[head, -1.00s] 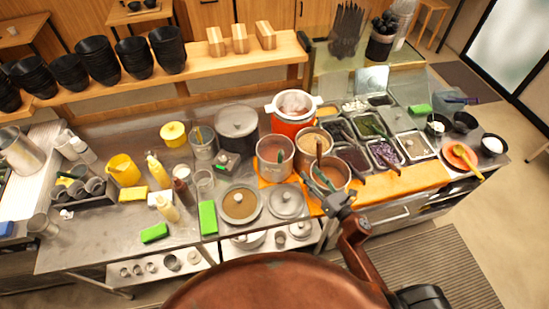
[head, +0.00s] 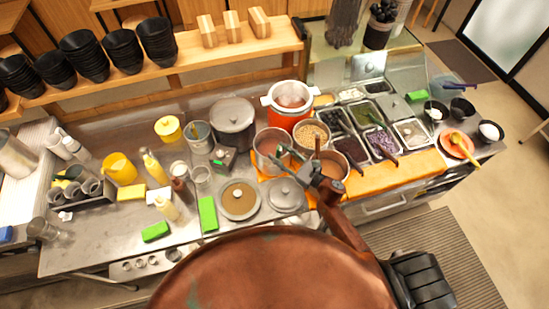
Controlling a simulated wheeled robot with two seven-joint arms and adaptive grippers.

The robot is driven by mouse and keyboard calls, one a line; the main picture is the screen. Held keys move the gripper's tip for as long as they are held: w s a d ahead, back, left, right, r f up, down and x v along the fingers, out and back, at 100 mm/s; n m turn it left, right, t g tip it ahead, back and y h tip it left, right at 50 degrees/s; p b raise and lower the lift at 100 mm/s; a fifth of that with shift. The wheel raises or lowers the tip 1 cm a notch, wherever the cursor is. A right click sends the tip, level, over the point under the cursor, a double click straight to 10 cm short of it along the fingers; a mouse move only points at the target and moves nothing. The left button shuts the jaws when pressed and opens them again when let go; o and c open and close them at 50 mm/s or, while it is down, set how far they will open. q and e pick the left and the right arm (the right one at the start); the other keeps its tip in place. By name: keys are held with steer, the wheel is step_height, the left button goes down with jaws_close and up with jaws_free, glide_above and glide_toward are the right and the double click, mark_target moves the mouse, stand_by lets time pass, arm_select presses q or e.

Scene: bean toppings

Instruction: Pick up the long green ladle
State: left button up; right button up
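My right gripper (head: 284,160) reaches in from the lower right over the pots at the middle of the counter. Its two fingers look spread apart, with nothing clearly held. A dark green handle shows small at the metal pot (head: 263,139) by the fingers; the fingers partly hide it, and I cannot tell whether they touch it. I cannot tell which one is the long ladle. My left gripper is not in view.
A brown-filled pot (head: 337,170) and a pot of beans (head: 304,141) stand close to the gripper. An orange cooker (head: 288,116) is behind. Topping trays (head: 413,131) fill the right side. Lidded pans (head: 285,195) sit in front.

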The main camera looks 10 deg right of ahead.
steer(key=shift+w+a, duration=0.15)
steer(key=shift+w, duration=0.05)
steer(key=c, duration=1)
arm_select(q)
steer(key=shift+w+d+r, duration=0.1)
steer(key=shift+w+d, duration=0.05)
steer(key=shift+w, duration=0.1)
arm_select(e)
jaws_close()
